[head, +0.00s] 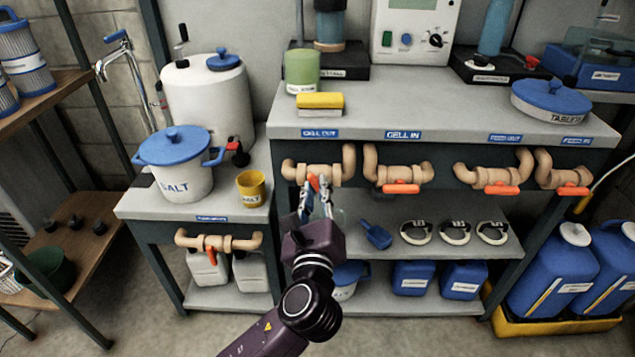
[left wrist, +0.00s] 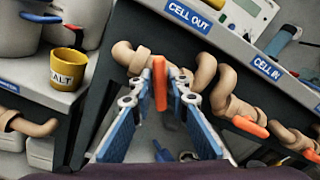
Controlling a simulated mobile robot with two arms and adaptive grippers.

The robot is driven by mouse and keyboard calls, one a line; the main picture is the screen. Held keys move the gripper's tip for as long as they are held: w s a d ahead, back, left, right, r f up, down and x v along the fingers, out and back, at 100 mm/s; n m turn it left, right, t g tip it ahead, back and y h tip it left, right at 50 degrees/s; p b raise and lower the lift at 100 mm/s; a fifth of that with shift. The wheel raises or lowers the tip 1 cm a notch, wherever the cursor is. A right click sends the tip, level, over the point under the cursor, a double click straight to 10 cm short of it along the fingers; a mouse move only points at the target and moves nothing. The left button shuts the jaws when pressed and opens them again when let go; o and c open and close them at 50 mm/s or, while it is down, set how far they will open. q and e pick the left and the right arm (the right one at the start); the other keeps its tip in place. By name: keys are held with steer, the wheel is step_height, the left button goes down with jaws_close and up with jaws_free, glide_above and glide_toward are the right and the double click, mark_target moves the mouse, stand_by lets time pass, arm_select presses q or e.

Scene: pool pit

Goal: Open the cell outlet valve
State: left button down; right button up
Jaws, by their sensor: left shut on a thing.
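The cell outlet valve is a tan pipe fitting (head: 318,172) under the blue CELL OUT label (head: 320,133). In the left wrist view the label (left wrist: 188,15) is above it. Its orange lever (left wrist: 159,83) stands between my left fingers and points across the pipe. My left gripper (head: 317,200) is shut on this lever, with fingertips close to the pipe. The fingers partly hide the lever in the head view. The neighbouring CELL IN valve has an orange lever (head: 400,188) lying along its pipe. My right gripper is not in view.
More valves with orange levers (head: 502,190) line the bench front to the right. A lower valve (head: 210,245) is on the left stand. The shelf below holds a blue scoop (head: 376,235) and several ring-shaped items (head: 416,232). A yellow cup (head: 251,189) stands left.

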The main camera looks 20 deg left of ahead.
arm_select(q)
steer(key=n, duration=0.3)
steer(key=shift+f+p, duration=0.1)
steer(key=shift+p, duration=0.25)
steer(key=shift+a+n, duration=0.1)
steer(key=shift+n, duration=0.8)
steer(key=shift+f+n, duration=0.1)
steer(key=shift+n, duration=0.4)
steer(key=shift+f+n, duration=0.1)
steer(key=shift+n, duration=0.7)
steer(key=n, duration=0.4)
steer(key=shift+f+n+b, duration=0.1)
steer(key=shift+n+b, duration=0.25)
steer(key=shift+n, duration=0.05)
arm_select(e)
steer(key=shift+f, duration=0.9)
